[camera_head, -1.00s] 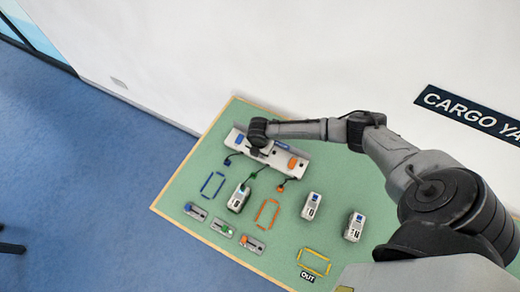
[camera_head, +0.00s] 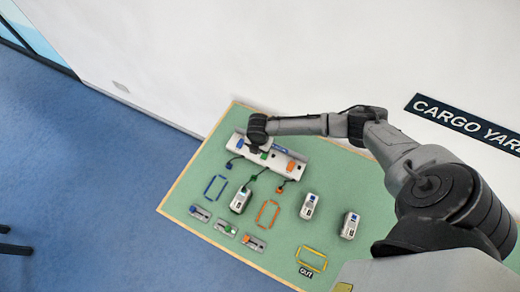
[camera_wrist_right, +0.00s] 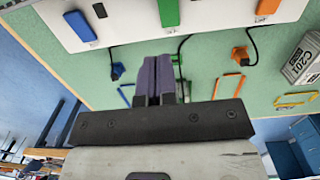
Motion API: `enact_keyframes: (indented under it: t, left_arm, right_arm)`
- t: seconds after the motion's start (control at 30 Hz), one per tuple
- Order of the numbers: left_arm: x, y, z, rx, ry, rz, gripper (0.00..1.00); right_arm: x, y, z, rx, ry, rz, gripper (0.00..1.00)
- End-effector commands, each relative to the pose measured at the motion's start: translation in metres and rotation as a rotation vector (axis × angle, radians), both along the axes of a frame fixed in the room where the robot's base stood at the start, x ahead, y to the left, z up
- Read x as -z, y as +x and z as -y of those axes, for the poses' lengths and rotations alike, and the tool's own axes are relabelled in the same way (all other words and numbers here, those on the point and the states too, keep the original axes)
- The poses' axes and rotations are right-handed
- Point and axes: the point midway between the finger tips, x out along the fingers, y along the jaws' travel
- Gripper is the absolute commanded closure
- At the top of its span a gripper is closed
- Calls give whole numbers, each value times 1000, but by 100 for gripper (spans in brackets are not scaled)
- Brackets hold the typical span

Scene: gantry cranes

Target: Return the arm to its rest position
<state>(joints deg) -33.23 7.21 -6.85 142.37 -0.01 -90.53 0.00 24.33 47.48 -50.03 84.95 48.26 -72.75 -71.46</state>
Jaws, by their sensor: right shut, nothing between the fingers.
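My right arm reaches in from the right in the head view. Its wrist end (camera_head: 257,128) is above the upper left part of the white crane panel (camera_head: 290,165). In the right wrist view my right gripper (camera_wrist_right: 160,62) has its purple-grey fingers together, with nothing between them. The fingertips point toward the panel (camera_wrist_right: 125,25), with its blue, green and orange blocks, and look apart from it. In the head view the fingers are hidden by the wrist. My left gripper is not in view.
A green board (camera_head: 190,180) carries a white container (camera_head: 240,200) beside the panel, two more containers (camera_head: 309,206) (camera_head: 349,225) to the right, several levers (camera_head: 225,228), and blue, orange and yellow outlines. The white wall (camera_head: 300,50) stands behind. Blue floor (camera_head: 90,180) is open at left.

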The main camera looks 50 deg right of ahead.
Motion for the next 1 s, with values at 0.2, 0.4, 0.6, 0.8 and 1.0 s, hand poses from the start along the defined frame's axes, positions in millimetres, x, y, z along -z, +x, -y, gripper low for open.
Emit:
enact_keyframes:
  t: [0.2, 0.4, 0.6, 0.8, 1.0]
  left_arm:
    - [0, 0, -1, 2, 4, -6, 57]
    - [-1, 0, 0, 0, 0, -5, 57]
    - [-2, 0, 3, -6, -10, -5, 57]
    - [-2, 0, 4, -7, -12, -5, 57]
    - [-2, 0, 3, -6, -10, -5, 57]
  right_arm:
    - [-42, 1, -2, 0, 2, 3, 100]
    - [-64, 0, -4, 1, 2, 0, 100]
    - [-73, 0, -5, 1, 2, 0, 100]
    - [-74, 0, -5, 1, 2, 0, 100]
    - [-74, 0, -5, 95, 3, 4, 100]
